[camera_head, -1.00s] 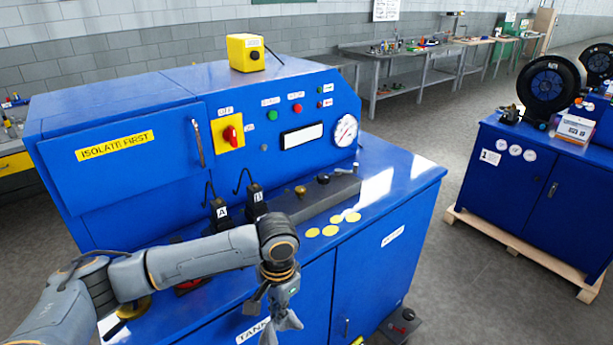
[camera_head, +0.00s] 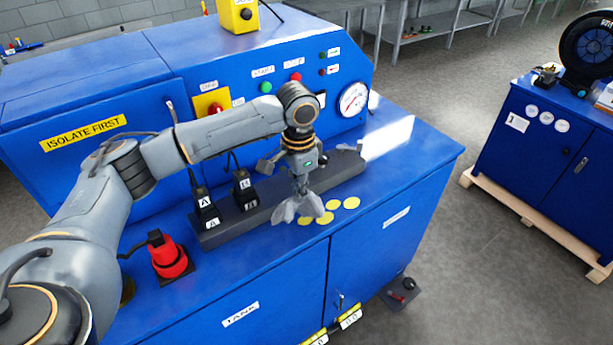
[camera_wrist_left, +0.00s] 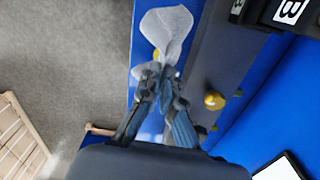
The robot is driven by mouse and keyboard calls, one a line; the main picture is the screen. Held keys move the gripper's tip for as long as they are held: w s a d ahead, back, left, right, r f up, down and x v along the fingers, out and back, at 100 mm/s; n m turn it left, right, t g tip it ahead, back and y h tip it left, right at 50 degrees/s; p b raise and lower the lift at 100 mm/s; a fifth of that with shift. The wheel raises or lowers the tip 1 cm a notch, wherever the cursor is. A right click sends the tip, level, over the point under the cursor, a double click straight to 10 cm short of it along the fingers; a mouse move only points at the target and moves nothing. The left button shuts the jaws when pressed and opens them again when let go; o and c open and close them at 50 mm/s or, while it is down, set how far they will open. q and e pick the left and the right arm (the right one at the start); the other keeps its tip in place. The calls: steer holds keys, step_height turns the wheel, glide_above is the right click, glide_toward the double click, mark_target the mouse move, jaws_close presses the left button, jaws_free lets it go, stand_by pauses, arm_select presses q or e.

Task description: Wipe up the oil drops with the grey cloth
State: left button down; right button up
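My left gripper (camera_head: 301,182) points down over the blue cabinet's top (camera_head: 405,160), shut on the grey cloth (camera_head: 297,208). The cloth hangs from the fingertips and spreads out below them. It also shows in the left wrist view (camera_wrist_left: 168,30), pinched between the fingers (camera_wrist_left: 160,78). Several round yellow oil drops lie near the front edge; one (camera_head: 351,203) is at the right, one (camera_head: 325,218) in front, and another (camera_head: 305,221) is beside or partly under the cloth. I cannot tell whether the cloth touches the surface. My right gripper is not in view.
A dark grey block (camera_head: 335,170) runs behind the drops, with black plugs (camera_head: 205,208) at its left. A red plug (camera_head: 170,258) stands further left. A pressure gauge (camera_head: 353,100) is on the upright panel. The top to the right of the drops is clear.

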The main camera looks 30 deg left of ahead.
arm_select(q)
steer(key=f, duration=0.1)
steer(key=s+f, duration=0.2)
steer(key=shift+f, duration=0.35)
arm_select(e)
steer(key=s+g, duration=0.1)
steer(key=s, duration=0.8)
arm_select(q)
steer(key=f, duration=0.1)
steer(key=w+f, duration=0.1)
steer(key=f, duration=0.1)
steer(key=shift+f+b, duration=0.3)
steer(key=shift+b, duration=0.05)
steer(key=shift+s, duration=0.1)
steer(key=c, duration=1.9)
jaws_free()
steer(key=o, duration=1.4)
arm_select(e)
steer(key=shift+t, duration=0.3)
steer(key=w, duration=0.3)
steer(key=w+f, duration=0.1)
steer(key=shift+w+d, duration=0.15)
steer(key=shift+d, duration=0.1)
arm_select(q)
steer(key=shift+f, duration=0.15)
